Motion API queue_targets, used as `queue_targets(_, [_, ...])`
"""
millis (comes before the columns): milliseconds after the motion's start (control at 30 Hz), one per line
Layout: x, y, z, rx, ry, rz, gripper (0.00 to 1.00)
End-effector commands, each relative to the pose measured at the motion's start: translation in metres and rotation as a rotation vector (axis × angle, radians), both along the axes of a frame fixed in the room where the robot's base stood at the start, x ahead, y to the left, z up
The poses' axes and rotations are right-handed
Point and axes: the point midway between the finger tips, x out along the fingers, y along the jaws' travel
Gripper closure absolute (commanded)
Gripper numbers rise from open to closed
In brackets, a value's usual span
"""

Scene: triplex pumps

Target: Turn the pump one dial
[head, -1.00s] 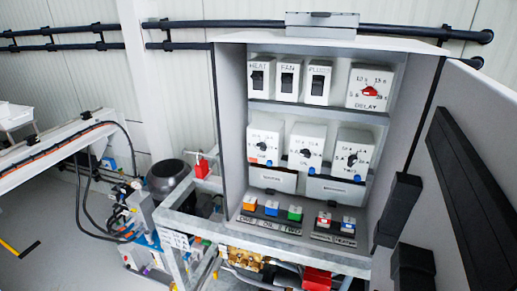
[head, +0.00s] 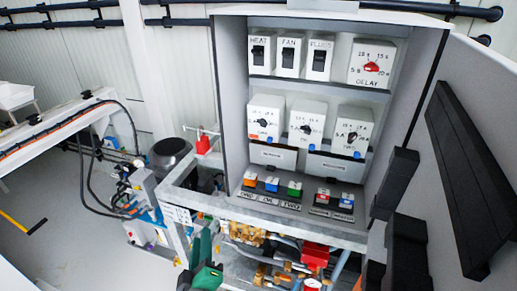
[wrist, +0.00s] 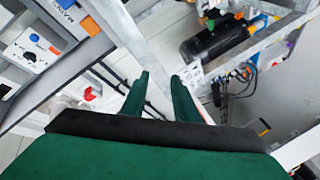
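Three dials in white boxes sit in the cabinet's middle row. The left dial (head: 263,121) has a black knob and an orange mark, and seems to be the pump one dial; its label is too small to read surely. The middle dial (head: 306,127) and right dial (head: 353,134) are alike. My green gripper (head: 204,266) is low in the head view, below and left of the dials, apart from them. In the wrist view, my gripper (wrist: 159,82) has its fingers apart with nothing between them. A white dial box (wrist: 32,56) shows there at upper left.
Switches labelled heat, fan and plug (head: 289,58) and a red delay dial (head: 371,67) are above. Coloured buttons (head: 294,188) sit below. The open cabinet door (head: 445,120) stands at right.

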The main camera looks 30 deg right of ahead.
Motion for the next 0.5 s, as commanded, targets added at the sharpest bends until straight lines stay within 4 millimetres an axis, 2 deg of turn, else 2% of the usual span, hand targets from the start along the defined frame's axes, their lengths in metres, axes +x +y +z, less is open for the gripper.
queue_targets(33, [0.008, -0.011, 0.020, -0.036, -0.004, -0.024, 0.73])
queue_targets(200, [0.022, -0.044, 0.074, -0.154, 0.023, -0.108, 0.73])
queue_targets(367, [0.024, -0.075, 0.128, -0.254, 0.052, -0.198, 0.73])
queue_targets(500, [0.018, -0.098, 0.174, -0.329, 0.079, -0.281, 0.73])
